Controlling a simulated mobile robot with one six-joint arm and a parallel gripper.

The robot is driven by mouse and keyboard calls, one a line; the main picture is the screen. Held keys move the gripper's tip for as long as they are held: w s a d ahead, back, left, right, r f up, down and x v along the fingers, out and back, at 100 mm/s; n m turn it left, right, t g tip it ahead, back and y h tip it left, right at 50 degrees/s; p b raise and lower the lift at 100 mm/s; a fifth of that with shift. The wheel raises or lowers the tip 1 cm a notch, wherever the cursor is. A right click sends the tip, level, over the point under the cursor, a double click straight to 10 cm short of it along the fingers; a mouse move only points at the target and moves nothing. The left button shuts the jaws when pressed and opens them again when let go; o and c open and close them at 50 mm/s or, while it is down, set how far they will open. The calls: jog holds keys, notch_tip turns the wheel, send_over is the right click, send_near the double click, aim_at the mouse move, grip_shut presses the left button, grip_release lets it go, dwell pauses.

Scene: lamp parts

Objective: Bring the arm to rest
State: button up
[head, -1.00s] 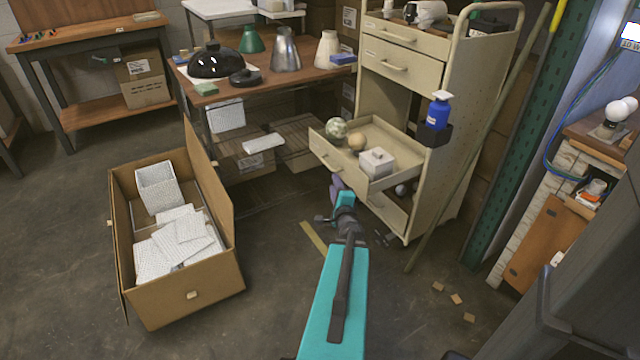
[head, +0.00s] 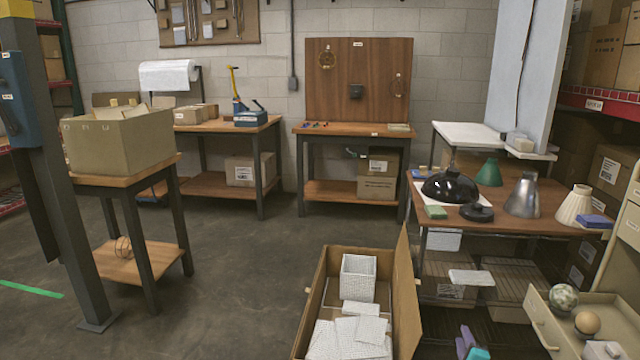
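Only the end of my arm shows, at the bottom edge of the head view. The purple tips of my gripper (head: 464,341) are there, with a bit of teal just to their right. They appear between the open cardboard box and the open cart drawer. The tips are small and partly cut off by the frame, so I cannot tell whether they are apart or hold anything. The rest of the arm is out of view.
An open cardboard box (head: 405,300) with white packing pieces stands on the floor. An open drawer (head: 545,325) holds balls and a small box. A table (head: 450,222) carries lamp shades. A post (head: 70,200) rises at left. The centre-left floor is clear.

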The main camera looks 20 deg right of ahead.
jog(key=w+a+f+n+y+p, duration=0.1)
jog(key=w+a+n+y+p, duration=0.4)
jog(key=a, duration=0.9)
jog(key=w+a+f+n+y+p, duration=0.1)
jog(key=w+a+n+y, duration=0.4)
jog(key=a, duration=0.8)
jog(key=s+a+f+n+g+y+p, duration=0.1)
jog(key=a+f+n+g+y+p, duration=0.15)
jog(key=a, duration=0.85)
jog(key=s+a+f+n+g+y+p, duration=0.2)
jog(key=a+n, duration=0.2)
jog(key=a, duration=0.8)
jog(key=s+a+f+n+g+p, duration=0.2)
jog(key=s+a+f+n+g, duration=0.15)
jog(key=s+a, duration=0.35)
jog(key=s+a+f+n+g+p, duration=0.25)
jog(key=s+a+n+g, duration=0.2)
jog(key=s, duration=0.45)
jog(key=s+d+f+n+g+h, duration=0.1)
jog(key=s+d+g+h, duration=0.2)
jog(key=s+d, duration=0.2)
jog(key=s+d+f+n+g+h, duration=0.1)
jog(key=s+d+g+h, duration=0.2)
jog(key=s+d, duration=0.3)
jog(key=s, duration=0.5)
jog(key=shift+f+g, duration=0.25)
jog(key=shift+g, duration=0.1)
